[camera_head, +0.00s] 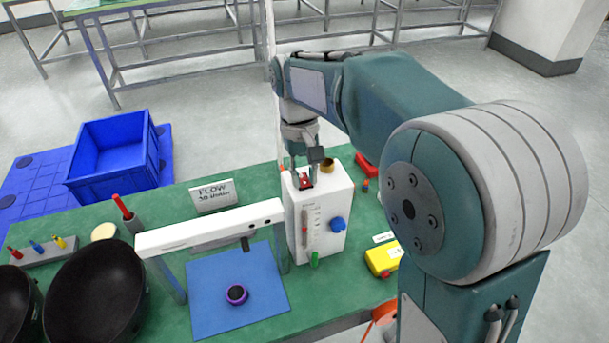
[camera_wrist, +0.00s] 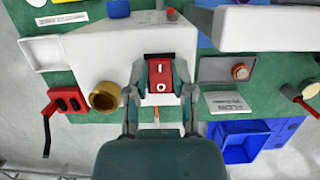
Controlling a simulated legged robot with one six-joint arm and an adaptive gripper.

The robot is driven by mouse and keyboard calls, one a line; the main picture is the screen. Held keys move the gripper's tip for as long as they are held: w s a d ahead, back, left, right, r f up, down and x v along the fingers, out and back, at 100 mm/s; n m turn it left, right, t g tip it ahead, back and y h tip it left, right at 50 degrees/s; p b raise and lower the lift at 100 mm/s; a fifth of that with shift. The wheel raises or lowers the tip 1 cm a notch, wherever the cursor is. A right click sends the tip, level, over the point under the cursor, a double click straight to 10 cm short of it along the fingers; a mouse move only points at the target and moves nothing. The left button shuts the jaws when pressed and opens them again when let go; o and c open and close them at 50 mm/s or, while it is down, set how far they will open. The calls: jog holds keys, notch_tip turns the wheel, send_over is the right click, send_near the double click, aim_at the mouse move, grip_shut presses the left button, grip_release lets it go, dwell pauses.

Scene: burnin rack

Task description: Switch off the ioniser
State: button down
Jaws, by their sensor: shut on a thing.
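A white box (camera_head: 321,218) stands on the green bench with a flow tube, a blue knob and a green fitting on its front; I take it as the ioniser unit. A red rocker switch (camera_wrist: 160,73), marked with a line and a circle in a black frame, is on its top. My gripper (camera_wrist: 160,92) has a finger on each side of the switch and is shut on it. In the head view, my gripper (camera_head: 302,176) points down onto the box top, and the red switch shows only partly. I cannot tell which side of the rocker is pressed.
A brass cup-shaped part (camera_wrist: 105,97) sits beside the switch. A white bar (camera_head: 210,229) spans a blue mat (camera_head: 228,314) left of the box. A flow sign (camera_head: 212,196) stands behind the bar. A yellow device (camera_head: 383,259) lies to the right. Black bowls (camera_head: 97,290) stand left.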

dwell(0.3)
jog(key=shift+c, duration=2.4)
grip_release()
jog(key=shift+a, duration=0.1)
jog(key=v, duration=1.1)
jog(key=shift+w+r, duration=0.35)
jog(key=shift+w, duration=0.05)
